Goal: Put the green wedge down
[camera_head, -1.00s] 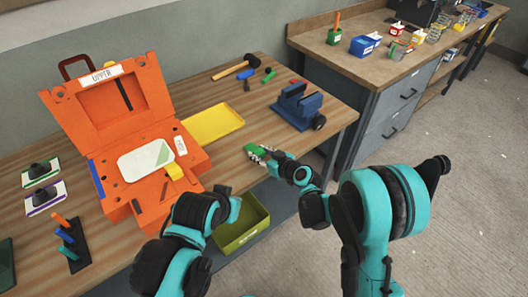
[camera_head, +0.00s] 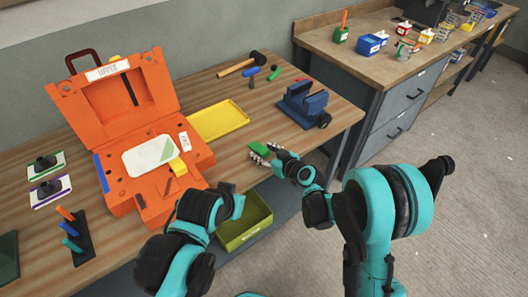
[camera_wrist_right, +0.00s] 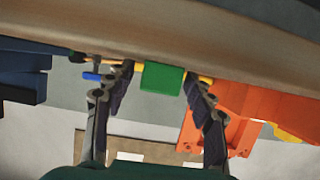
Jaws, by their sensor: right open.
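The green wedge (camera_head: 260,152) is at the front edge of the wooden workbench, to the right of the yellow tray. In the right wrist view, the green wedge (camera_wrist_right: 162,76) shows as a green block between my right fingertips, with gaps on both sides. It appears to rest on the bench top, though its contact is hard to see. My right gripper (camera_head: 268,155) is open around it; the spread fingers also show in the wrist view (camera_wrist_right: 158,84). My left arm comes in at the lower middle of the head view, and its gripper is not visible.
An orange case (camera_head: 157,200) stands open at left beside a yellow tray (camera_head: 219,121). A blue vise (camera_head: 303,104) and a hammer (camera_head: 243,65) are behind the wedge. An olive-green bin (camera_head: 246,235) sits below the bench edge. Bare wood surrounds the wedge.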

